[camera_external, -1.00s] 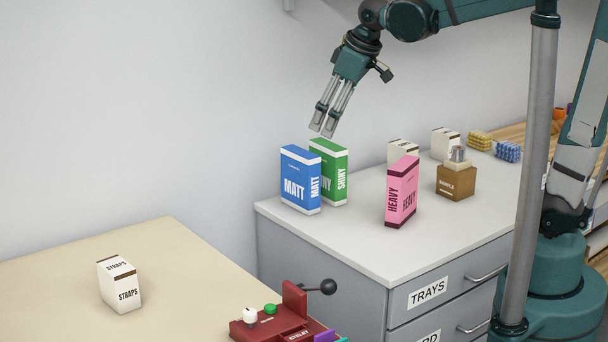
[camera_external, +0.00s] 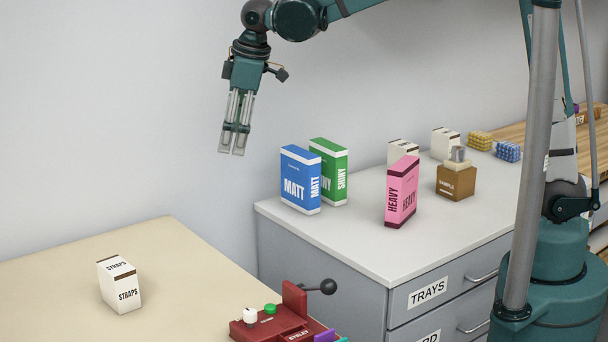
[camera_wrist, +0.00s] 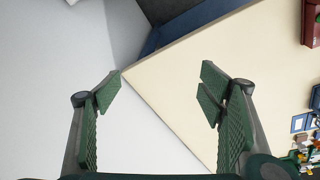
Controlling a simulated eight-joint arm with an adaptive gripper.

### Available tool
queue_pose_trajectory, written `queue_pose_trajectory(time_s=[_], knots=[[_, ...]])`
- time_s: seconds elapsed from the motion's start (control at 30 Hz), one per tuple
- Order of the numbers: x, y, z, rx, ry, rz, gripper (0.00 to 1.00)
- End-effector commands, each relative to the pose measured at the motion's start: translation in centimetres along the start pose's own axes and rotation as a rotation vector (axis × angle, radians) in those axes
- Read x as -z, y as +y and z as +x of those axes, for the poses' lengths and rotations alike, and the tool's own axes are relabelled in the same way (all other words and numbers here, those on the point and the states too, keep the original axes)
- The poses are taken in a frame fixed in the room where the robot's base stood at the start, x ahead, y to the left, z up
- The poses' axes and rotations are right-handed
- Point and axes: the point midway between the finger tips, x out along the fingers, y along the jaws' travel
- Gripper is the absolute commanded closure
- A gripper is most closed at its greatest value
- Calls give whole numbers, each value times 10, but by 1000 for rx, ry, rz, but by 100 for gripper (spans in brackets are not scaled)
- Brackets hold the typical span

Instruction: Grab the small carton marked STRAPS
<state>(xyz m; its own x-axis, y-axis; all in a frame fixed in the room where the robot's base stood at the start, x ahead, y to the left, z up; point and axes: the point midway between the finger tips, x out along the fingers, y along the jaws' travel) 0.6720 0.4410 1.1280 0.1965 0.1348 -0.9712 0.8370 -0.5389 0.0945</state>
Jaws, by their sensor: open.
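The small white carton marked STRAPS (camera_external: 120,287), with a dark brown band, stands upright on the cream table (camera_external: 190,270) at the lower left of the external view. My gripper (camera_external: 234,153) is open and empty, in the air above and to the right of the carton, well apart from it. In the wrist view, the open fingers (camera_wrist: 160,92) show with the table's corner (camera_wrist: 150,75) beyond them. The carton is not seen in the wrist view.
A blue MATT box (camera_external: 300,180), a green SHINY box (camera_external: 335,170) and a pink HEAVY box (camera_external: 402,192) stand on the grey cabinet (camera_external: 350,235). A red eyelet press (camera_external: 280,322) with a black-knobbed lever sits at the table's right edge.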

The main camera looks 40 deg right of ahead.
Motion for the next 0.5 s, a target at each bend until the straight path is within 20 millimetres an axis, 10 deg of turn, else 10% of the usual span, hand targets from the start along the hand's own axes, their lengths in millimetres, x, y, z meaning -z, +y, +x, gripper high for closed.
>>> queue_pose_trajectory(time_s=[0.5], knots=[[108,-86,58,63,-65,-231,31]])
